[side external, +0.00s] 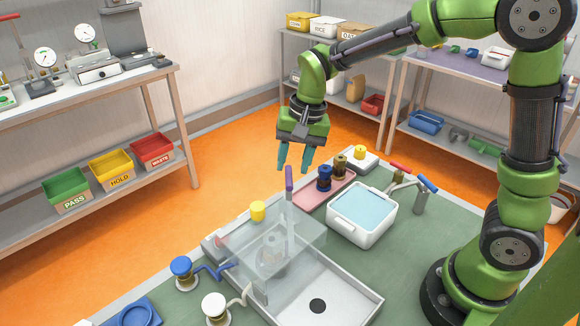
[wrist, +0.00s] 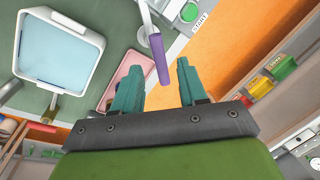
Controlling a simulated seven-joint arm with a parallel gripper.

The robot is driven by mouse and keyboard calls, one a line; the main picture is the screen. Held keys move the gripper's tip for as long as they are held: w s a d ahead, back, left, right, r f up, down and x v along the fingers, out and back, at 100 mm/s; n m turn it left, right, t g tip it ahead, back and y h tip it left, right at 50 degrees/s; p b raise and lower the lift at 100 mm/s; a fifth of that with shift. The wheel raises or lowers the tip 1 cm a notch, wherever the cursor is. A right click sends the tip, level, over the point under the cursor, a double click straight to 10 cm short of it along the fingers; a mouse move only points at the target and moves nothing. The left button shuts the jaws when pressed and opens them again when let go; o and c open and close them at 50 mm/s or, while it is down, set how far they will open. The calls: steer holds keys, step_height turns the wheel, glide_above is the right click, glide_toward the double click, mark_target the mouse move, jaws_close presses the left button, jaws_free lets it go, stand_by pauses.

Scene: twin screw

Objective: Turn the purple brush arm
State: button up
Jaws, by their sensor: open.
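The purple brush arm (side external: 289,179) stands upright at the top of a pale post, behind the clear box (side external: 270,240) over the white tray. In the wrist view the purple arm (wrist: 158,57) lies ahead of the fingers, toward the upper middle, on the end of a white rod. My gripper (side external: 293,170) is above and close to the purple arm in the side view, pointing down. I cannot tell whether a finger touches the arm.
A white tub of blue liquid (side external: 362,212) stands to the right. A pink tray (side external: 318,192) holds dark blue and brown-gold fittings. Blue-capped (side external: 182,267) and white-capped (side external: 214,306) cranked parts sit front left. Red- and blue-handled parts (side external: 424,186) stand behind the tub.

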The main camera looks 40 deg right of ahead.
step_height(320, 180, up, 14)
steer(key=s+d, duration=0.2)
steer(key=s+d+f+n+t, duration=0.1)
steer(key=s+f+n+t, duration=0.1)
steer(key=s, duration=0.5)
steer(key=s+f+n+t, duration=0.2)
steer(key=s+f+t, duration=0.1)
steer(key=s, duration=0.4)
steer(key=shift+d+n+t, duration=0.3)
steer(key=shift+d+n, duration=0.05)
steer(key=shift+n, duration=0.05)
